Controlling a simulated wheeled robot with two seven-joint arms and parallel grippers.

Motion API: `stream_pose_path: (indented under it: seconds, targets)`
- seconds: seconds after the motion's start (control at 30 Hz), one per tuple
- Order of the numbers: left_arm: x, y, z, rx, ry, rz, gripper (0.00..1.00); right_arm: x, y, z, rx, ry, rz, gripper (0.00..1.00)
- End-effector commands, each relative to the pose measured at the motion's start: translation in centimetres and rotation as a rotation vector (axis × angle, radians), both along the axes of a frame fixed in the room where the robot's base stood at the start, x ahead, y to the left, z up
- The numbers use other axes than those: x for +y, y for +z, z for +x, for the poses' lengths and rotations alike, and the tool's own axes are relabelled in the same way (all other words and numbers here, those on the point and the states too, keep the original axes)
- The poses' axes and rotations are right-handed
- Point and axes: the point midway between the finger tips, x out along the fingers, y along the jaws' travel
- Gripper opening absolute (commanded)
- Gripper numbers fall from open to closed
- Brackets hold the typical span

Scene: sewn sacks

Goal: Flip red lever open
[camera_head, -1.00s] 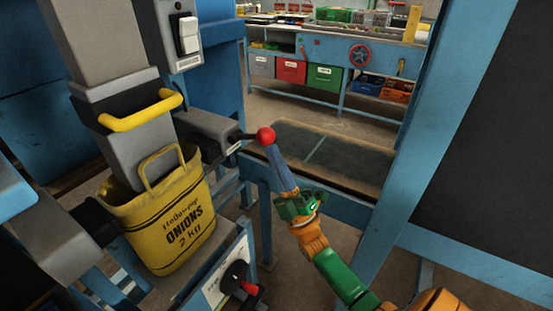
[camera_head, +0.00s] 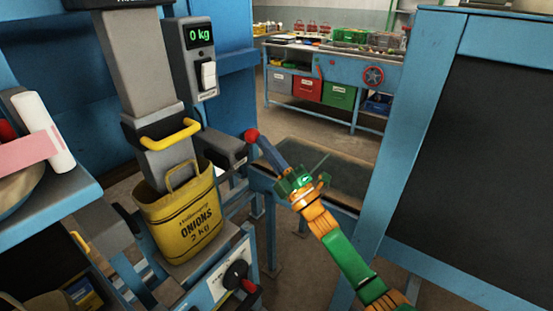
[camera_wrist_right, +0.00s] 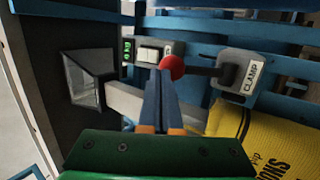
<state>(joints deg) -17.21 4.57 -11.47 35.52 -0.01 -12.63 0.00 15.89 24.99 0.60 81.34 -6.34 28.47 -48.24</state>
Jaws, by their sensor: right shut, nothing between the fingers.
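The red lever is a dark rod with a red ball knob (camera_head: 251,135), fixed to a grey box (camera_head: 222,148). In the right wrist view the ball (camera_wrist_right: 172,67) is at the middle, the rod points right, and the box (camera_wrist_right: 240,77) reads CLAMP. My right gripper (camera_head: 262,142) is shut and empty, its blue fingertips right at the ball. In the right wrist view the fingertips (camera_wrist_right: 162,88) lie just below the ball and overlap its edge; I cannot tell whether they touch. My left gripper is not in view.
A display (camera_head: 200,36) reads 0 kg. A panel with a black and red handle (camera_head: 240,280) is below. A blue-framed dark board (camera_head: 475,160) stands right.

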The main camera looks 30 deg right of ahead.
Motion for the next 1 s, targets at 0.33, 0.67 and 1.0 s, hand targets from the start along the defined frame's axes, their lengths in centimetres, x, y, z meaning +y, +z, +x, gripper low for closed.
stream_pose_path:
  seconds: [0.33,0.67,1.0]
  targets:
    - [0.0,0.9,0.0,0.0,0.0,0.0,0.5,0.8,2.7,2.2,-0.002,0.0,0.001,0.0]
    - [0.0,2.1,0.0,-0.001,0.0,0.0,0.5,1.4,3.8,3.8,0.126,0.0,-0.053,0.0]
    - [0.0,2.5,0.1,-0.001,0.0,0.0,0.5,1.7,4.0,4.6,0.124,0.0,-0.051,0.0]
